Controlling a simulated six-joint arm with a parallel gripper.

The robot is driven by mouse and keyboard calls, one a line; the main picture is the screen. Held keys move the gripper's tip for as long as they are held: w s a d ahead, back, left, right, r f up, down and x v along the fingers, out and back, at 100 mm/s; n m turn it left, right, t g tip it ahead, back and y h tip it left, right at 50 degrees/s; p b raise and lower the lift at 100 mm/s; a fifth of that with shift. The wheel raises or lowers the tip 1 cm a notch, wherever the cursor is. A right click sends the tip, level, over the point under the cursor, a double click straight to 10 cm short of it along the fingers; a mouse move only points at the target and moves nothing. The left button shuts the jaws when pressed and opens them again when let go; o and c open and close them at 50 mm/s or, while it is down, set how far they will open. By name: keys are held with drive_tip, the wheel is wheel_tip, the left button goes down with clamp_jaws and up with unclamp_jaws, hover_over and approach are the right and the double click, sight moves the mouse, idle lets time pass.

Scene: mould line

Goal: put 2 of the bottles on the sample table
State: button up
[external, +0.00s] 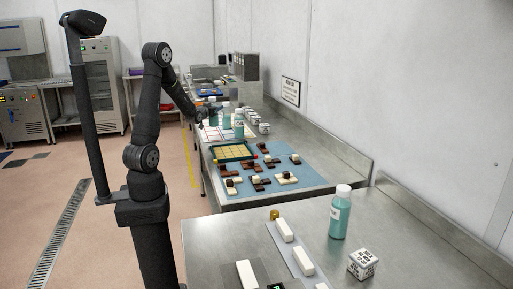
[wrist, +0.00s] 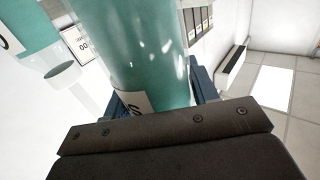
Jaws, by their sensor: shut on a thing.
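My gripper (external: 209,111) is at the back bench, among teal bottles with white caps. In the wrist view it is shut on a teal bottle (wrist: 145,50) with a white label, which fills the upper middle. Which bottle this is in the external view is hard to tell. Teal bottles there include one at the front (external: 239,126) and one behind it (external: 227,117). Part of another teal bottle (wrist: 32,24) shows at the left of the wrist view. One more bottle (external: 340,214) stands upright on the near steel table (external: 403,252). No sign names the sample table.
A blue mat (external: 293,187) with brown and cream pieces and a green-framed tray (external: 233,153) lies on the middle bench. A lettered white cube (external: 363,264) and white blocks (external: 283,230) are on the near table. Small lettered cubes (external: 264,128) stand right of the far bottles.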

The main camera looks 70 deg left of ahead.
sight(215, 118)
drive_tip(key=shift+f, duration=3.05)
drive_tip(key=shift+f, duration=0.4)
drive_tip(key=o, duration=1.4)
drive_tip(key=shift+d, duration=0.1)
drive_tip(key=v, duration=1.7)
drive_tip(key=shift+s, duration=0.2)
drive_tip(key=x, duration=1.7)
drive_tip(key=shift+w, duration=0.2)
drive_tip(key=shift+r, duration=0.1)
